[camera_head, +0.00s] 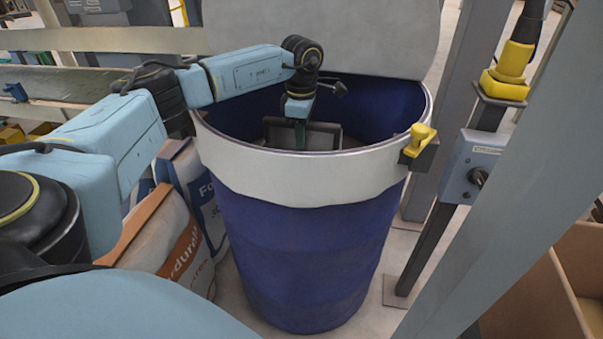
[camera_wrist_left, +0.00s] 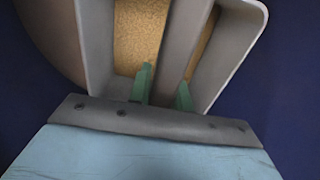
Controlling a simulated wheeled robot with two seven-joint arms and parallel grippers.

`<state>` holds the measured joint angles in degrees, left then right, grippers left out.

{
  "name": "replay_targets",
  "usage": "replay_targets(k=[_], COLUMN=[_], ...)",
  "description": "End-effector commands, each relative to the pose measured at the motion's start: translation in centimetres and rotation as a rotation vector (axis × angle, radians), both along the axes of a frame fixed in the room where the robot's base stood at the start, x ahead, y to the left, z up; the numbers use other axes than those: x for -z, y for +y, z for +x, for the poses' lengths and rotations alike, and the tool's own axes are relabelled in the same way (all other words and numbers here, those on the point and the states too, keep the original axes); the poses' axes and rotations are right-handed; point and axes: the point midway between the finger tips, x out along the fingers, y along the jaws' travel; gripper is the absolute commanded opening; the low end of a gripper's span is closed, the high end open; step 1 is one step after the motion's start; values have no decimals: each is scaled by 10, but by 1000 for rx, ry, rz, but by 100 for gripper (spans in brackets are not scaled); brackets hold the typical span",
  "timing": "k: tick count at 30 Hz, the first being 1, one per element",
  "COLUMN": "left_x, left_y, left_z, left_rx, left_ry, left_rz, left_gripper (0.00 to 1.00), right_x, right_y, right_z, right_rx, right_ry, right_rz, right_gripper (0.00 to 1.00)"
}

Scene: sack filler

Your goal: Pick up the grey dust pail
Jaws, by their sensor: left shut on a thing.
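The grey dust pail (camera_head: 328,127) is down inside the blue drum (camera_head: 305,240), mostly hidden by the drum's front rim. My left gripper (camera_head: 299,138) reaches down into the drum from above at the pail's near left part. In the left wrist view, the pail (camera_wrist_left: 235,50) shows its pale grey walls and a grey bar (camera_wrist_left: 182,45) across its top. The green fingers of my left gripper (camera_wrist_left: 164,90) are shut on this bar, one on each side. Tan grainy material (camera_wrist_left: 138,35) shows within the pail's walls. I cannot tell whether the pail touches anything below.
The drum has a white band around its rim, with a yellow clamp (camera_head: 419,140) at the right. A pale curved panel (camera_head: 320,35) stands behind it. Filled sacks (camera_head: 170,245) lean at the left. A post with a grey-blue switch box (camera_head: 473,165) and a cardboard box (camera_head: 545,290) are at the right.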

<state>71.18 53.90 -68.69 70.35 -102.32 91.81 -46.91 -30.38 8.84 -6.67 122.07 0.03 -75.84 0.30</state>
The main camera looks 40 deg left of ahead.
Motion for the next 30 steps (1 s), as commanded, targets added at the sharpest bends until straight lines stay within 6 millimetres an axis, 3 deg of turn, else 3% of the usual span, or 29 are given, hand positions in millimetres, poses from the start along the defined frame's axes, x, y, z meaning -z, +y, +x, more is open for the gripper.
replay_targets(k=[13,19,23,30], left_x=[-3,-15,-36,-105], left_y=[0,0,0,0], left_z=[1,1,1,1], left_rx=[0,0,0,0], left_ry=[-3,-4,-5,-8], left_rz=[-2,-1,-2,-2], left_gripper=[0,0,0,0], right_x=[-1,4,22,63], right_y=[0,-2,-10,-33], right_z=[0,1,-1,-12], right_rx=[0,0,2,2], right_ry=[-2,-2,15,44], right_rz=[0,-2,-16,-49], right_gripper=[0,0,0,0])
